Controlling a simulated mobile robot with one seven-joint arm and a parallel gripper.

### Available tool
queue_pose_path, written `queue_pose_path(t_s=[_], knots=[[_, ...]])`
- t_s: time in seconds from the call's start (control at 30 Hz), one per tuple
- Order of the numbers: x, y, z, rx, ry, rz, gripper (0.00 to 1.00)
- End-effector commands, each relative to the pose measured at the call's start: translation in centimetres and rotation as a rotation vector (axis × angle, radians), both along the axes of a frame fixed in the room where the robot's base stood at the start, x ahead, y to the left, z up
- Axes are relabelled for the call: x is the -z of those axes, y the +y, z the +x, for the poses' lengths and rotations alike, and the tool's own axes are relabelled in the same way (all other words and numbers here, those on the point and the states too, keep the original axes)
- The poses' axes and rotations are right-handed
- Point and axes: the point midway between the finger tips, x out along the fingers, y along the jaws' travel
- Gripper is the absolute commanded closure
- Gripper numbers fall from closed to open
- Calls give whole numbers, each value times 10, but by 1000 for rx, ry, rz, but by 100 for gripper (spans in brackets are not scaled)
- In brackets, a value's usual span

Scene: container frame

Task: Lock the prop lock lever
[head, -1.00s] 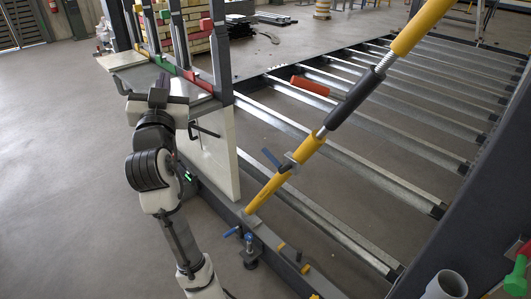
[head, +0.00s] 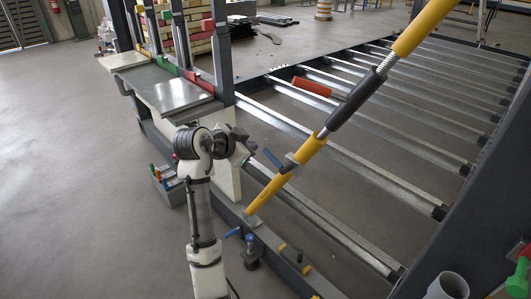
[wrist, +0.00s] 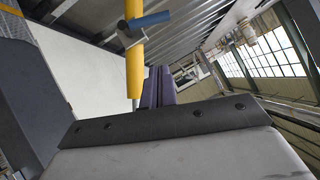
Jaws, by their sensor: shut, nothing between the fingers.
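A yellow prop (head: 312,148) slants up to the right across the steel frame. On its lower part sits a grey collar with a blue lever (head: 272,158), which points up and left in the head view. The blue lever (wrist: 150,19) and yellow tube (wrist: 134,68) also show at the top of the wrist view. My gripper (wrist: 159,72) is shut and empty, its dark fingers apart from the lever. In the head view my gripper (head: 241,139) is just left of the lever and partly hidden by my own arm.
Silver cross beams (head: 358,167) with open gaps lie beyond the prop. A pale panel (head: 228,172) and grey shelf (head: 172,93) stand close to my arm. A red-orange piece (head: 311,87) lies on the beams. A small bin (head: 172,190) holds coloured-handled items. Open floor (head: 70,160) lies left.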

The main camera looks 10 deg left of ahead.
Motion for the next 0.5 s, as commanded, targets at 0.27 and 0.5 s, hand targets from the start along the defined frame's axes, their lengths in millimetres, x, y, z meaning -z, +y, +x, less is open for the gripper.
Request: queue_pose_path(t_s=[0.27,0.5], knots=[[15,-11,23,2,3,-1,100],[42,-29,64,1,3,-2,100]])
